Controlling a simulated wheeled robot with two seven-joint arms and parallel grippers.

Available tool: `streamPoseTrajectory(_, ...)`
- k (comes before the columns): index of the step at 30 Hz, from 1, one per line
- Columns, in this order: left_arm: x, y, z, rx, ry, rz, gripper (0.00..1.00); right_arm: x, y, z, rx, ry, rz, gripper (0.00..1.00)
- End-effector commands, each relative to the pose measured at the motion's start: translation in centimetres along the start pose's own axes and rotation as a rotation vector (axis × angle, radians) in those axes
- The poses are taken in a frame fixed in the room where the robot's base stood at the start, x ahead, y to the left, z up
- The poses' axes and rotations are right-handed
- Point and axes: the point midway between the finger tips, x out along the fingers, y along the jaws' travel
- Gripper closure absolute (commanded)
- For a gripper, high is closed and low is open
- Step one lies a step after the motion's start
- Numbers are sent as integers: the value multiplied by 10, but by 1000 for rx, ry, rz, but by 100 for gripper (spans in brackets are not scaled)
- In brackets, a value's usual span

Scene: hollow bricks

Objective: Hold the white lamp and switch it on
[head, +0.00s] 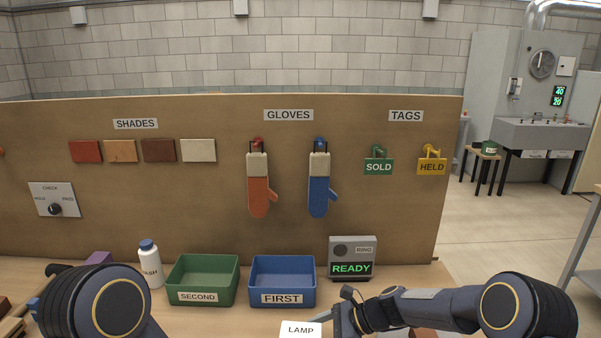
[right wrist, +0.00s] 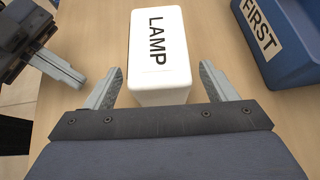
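The white lamp (head: 300,329) is a block lettered LAMP at the bottom edge of the head view, cut off there. In the right wrist view the lamp (right wrist: 160,60) lies ahead of my right gripper (right wrist: 162,80), which is open. Its fingers stand on either side of the lamp's near end, with gaps between them and the lamp. In the head view my right gripper (head: 343,318) is just right of the lamp. My left gripper (right wrist: 62,72) shows at the upper left of the right wrist view, apart from the lamp; its opening is unclear. No switch on the lamp is visible.
A blue FIRST bin (head: 282,275) and green SECOND bin (head: 203,275) stand behind the lamp. A white bottle (head: 150,265) stands left.

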Motion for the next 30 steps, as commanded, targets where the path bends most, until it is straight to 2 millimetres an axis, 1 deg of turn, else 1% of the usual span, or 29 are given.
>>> streamPoseTrajectory(7,0,0,0,0,0,0,100,-1,0,0,0,0,-1,22)
streamPoseTrajectory(11,0,0,0,0,0,0,100,-10,-1,0,0,0,-3,22)
streamPoseTrajectory(14,0,0,0,0,0,0,100,-26,-1,0,-1,0,-5,22)
streamPoseTrajectory(21,0,0,0,0,0,0,100,-78,-1,0,0,0,-6,22)
streamPoseTrajectory(24,0,0,0,0,0,0,100,-96,-1,0,-1,1,-5,22)
streamPoseTrajectory(27,0,0,0,0,0,0,100,-109,-1,0,0,0,-3,22)
streamPoseTrajectory(30,0,0,0,0,0,0,100,-117,0,0,0,0,-1,22)
